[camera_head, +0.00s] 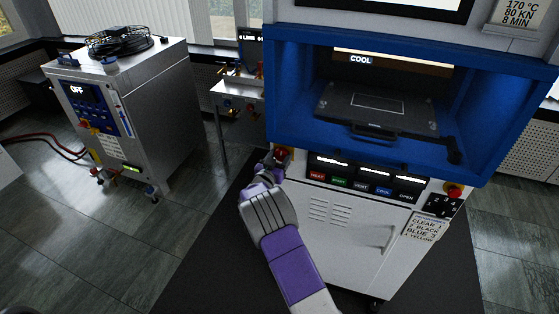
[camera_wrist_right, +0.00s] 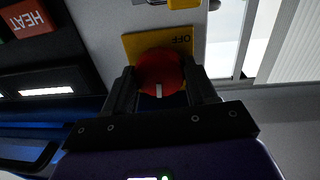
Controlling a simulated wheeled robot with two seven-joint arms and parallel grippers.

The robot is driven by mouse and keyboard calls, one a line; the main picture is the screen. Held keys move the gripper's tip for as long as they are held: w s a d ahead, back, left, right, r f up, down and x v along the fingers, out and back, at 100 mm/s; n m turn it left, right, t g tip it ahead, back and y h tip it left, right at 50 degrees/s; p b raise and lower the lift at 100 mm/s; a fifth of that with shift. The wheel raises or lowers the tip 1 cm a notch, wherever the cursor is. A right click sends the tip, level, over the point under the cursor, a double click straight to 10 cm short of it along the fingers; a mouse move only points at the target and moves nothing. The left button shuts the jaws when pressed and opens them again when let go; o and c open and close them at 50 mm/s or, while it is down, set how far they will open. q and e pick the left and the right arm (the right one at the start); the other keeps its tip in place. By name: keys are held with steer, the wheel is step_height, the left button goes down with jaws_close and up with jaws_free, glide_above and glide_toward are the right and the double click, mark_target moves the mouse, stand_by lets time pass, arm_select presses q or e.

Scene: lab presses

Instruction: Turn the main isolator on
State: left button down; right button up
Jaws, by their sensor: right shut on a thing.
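The main isolator is a red rotary knob (camera_wrist_right: 160,70) on a yellow plate (camera_wrist_right: 133,43), which reads OFF upside down in the right wrist view. A white mark on the knob points toward the bottom of that picture. In the head view the knob (camera_head: 282,153) is a small red spot at the left of the press front, below the blue frame. My right gripper (camera_wrist_right: 162,82) has its two black fingers on either side of the knob and is shut on it. In the head view my right gripper (camera_head: 271,163) partly covers the isolator. My left gripper is not in view.
The blue press opening (camera_head: 290,100) holds a dark platen and a COOL sign. A row of labelled buttons (camera_head: 360,183) sits just right of the isolator, with a red stop button (camera_head: 453,192) farther right. A steel unit (camera_head: 140,110) showing OFF stands at left; open floor lies between.

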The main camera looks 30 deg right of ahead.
steer(key=m+b, duration=0.8)
steer(key=b, duration=0.1)
steer(key=m+y+b, duration=0.1)
steer(key=m+b, duration=0.3)
steer(key=shift+s+d+f+m, duration=0.1)
steer(key=shift+f+m, duration=0.15)
steer(key=shift+m, duration=0.15)
steer(key=shift+r+m+b, duration=0.15)
steer(key=shift+m+b, duration=1.45)
steer(key=shift+b, duration=0.25)
steer(key=o, duration=1)
steer(key=shift+r, duration=0.1)
steer(key=shift+o, duration=0.2)
steer(key=v, duration=0.7)
steer(key=shift+s+p, duration=0.3)
steer(key=shift+p, duration=0.15)
